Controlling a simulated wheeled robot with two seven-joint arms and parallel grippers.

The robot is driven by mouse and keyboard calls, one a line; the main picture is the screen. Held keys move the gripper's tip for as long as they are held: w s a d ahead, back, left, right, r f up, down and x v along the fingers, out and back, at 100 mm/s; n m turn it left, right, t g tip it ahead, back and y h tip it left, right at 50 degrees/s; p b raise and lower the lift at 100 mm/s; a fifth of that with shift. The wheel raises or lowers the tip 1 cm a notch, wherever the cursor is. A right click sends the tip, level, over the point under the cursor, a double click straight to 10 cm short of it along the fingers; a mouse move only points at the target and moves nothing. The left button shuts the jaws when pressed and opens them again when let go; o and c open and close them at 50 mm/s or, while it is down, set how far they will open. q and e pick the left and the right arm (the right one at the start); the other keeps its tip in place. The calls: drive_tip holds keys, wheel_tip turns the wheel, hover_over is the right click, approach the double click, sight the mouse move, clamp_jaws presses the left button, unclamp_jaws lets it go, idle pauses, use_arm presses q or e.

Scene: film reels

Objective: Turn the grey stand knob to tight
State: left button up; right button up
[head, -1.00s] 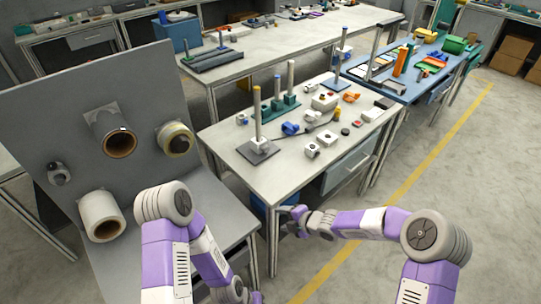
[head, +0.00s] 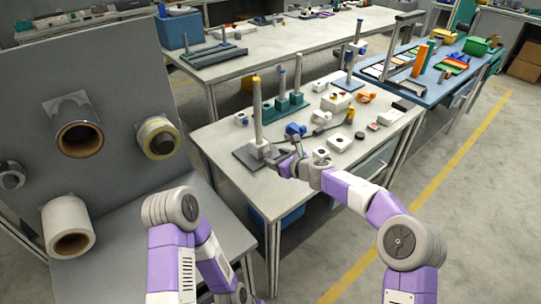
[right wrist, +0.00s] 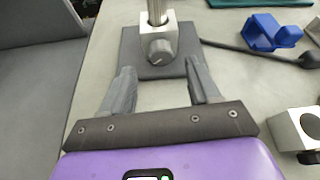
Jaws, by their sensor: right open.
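The grey stand knob (right wrist: 159,51) is on the front of a metal block (right wrist: 157,28) at the foot of an upright post. Its face carries a pale mark. The stand's dark square base (right wrist: 140,69) lies on the light table, and the stand with its tall post (head: 257,112) also shows in the head view. My right gripper (right wrist: 163,80) is open and empty, with its fingers pointing at the knob. The knob sits ahead of the fingertips, between their lines, apparently untouched. My left gripper is not clearly visible; its arm is low in the head view.
Right of the stand lie a blue clamp (right wrist: 268,32), a dark cable and a white block with a hole (right wrist: 297,130). A green rack with posts (head: 287,107) stands behind. A grey panel with rolls (head: 75,225) is at the left.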

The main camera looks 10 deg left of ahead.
sight(268, 154)
drive_tip(key=shift+x, duration=2.4)
drive_tip(key=shift+f, duration=0.1)
drive_tip(key=shift+c, duration=0.4)
